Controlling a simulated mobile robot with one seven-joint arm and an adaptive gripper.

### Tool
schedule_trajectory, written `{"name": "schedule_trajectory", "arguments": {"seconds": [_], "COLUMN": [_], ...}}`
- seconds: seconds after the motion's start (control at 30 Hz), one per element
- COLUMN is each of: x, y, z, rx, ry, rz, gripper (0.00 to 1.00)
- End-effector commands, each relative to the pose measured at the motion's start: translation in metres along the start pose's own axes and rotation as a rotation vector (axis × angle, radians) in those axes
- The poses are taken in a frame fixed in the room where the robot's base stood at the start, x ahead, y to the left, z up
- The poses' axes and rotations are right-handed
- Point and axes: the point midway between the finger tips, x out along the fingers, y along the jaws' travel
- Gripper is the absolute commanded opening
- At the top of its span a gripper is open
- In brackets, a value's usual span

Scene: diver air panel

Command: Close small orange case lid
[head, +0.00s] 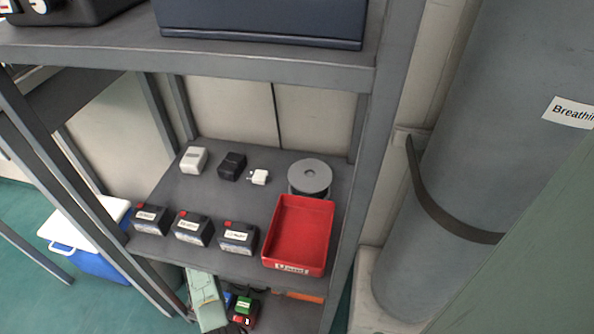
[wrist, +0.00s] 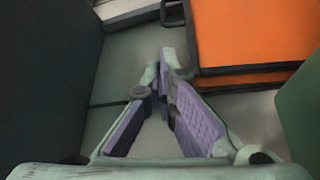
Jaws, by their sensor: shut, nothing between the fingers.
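The orange case (wrist: 252,32) fills the upper right of the wrist view, with a dark rim and a second orange layer (wrist: 240,81) below its broad face. A dark handle-like loop (wrist: 173,13) is at its left. How far the lid stands open cannot be told. In the head view only a sliver of orange (head: 305,296) shows on the lower shelf, mostly hidden by the shelf above. My gripper (wrist: 166,62) is shut and empty, its tips just left of the case's near left corner; contact cannot be told. The head view does not show its fingers clearly.
Above the lower shelf, the middle shelf (head: 240,192) holds a red tray (head: 300,232), a grey spool (head: 309,175) and several battery-like boxes. Small green and red items (head: 243,306) sit below. A big cylinder (head: 470,160) stands right.

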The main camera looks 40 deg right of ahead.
Motion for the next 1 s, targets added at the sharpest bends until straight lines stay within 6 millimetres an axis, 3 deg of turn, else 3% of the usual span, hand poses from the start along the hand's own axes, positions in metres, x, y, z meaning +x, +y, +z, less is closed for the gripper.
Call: {"name": "schedule_trajectory", "arguments": {"seconds": [0.53, 0.7, 1.0], "x": [0.086, 0.097, 0.098], "y": [0.001, 0.001, 0.001], "z": [0.000, 0.000, 0.000], "rx": [-0.001, -0.001, 0.000], "ry": [-0.003, 0.000, 0.000], "rz": [0.000, 0.001, 0.000], "gripper": [0.00, 0.00, 0.00]}}
